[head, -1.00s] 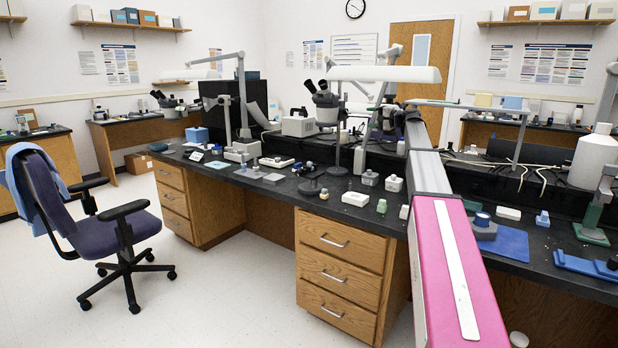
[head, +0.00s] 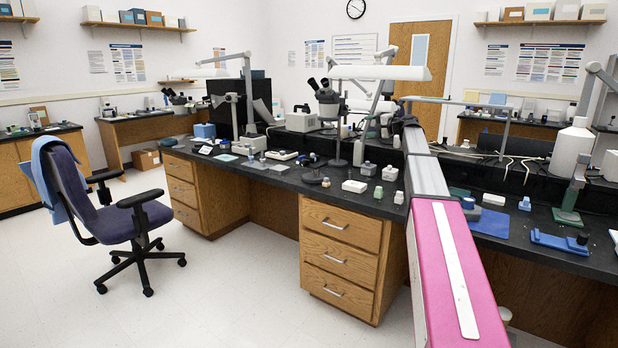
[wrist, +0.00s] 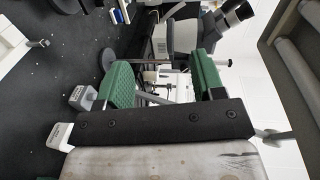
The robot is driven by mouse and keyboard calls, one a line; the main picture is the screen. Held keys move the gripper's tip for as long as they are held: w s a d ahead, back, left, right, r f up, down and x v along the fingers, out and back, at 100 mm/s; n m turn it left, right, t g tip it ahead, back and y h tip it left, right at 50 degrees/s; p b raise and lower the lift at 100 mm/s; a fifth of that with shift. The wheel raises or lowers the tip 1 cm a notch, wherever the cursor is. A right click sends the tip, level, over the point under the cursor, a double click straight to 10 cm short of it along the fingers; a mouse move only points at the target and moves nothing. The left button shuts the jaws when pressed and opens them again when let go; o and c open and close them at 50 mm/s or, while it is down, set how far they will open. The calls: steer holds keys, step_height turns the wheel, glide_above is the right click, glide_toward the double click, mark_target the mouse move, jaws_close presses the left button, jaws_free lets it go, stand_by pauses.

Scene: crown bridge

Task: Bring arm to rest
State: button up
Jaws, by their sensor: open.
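My pink and grey arm (head: 450,270) reaches from the lower right of the head view toward the bench. Its far end shows small and dark in front of the bench clutter, and the fingers cannot be made out there. In the wrist view my gripper (wrist: 165,82) shows two green textured fingers standing well apart on a black bar. It is open, with nothing held between the fingers. A microscope (wrist: 185,35) and the dark bench top (wrist: 40,110) lie beyond the fingers.
A black bench (head: 290,180) over wooden drawers (head: 340,255) carries a microscope (head: 328,100), lamps and small boxes. An office chair (head: 105,205) stands left. Floor (head: 215,290) before the drawers is clear.

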steer(key=s+a+f+n+g+h, duration=0.1)
steer(key=s+a+f+g+h, duration=0.15)
steer(key=s+f, duration=0.65)
steer(key=s+a+f+n+g+h, duration=0.1)
steer(key=s+a+f+h, duration=0.3)
steer(key=f, duration=0.9)
steer(key=s+a+f+n+g+y, duration=0.1)
steer(key=s+a+f+g, duration=0.1)
steer(key=s+f, duration=0.8)
steer(key=s+f+n+g+h, duration=0.1)
steer(key=s+f+h, duration=0.1)
steer(key=s+f, duration=0.4)
steer(key=s+f+n+g+h, duration=0.1)
steer(key=s+f+g+h, duration=0.1)
steer(key=s+f, duration=0.4)
steer(key=s+d+f+n+g+h, duration=0.1)
steer(key=s+f+h, duration=0.2)
steer(key=s, duration=1.1)
step_height(320, 180, down, 3)
steer(key=shift+s+r+n+g, duration=0.1)
steer(key=shift+s+n+g, duration=0.15)
steer(key=shift+n+g, duration=0.1)
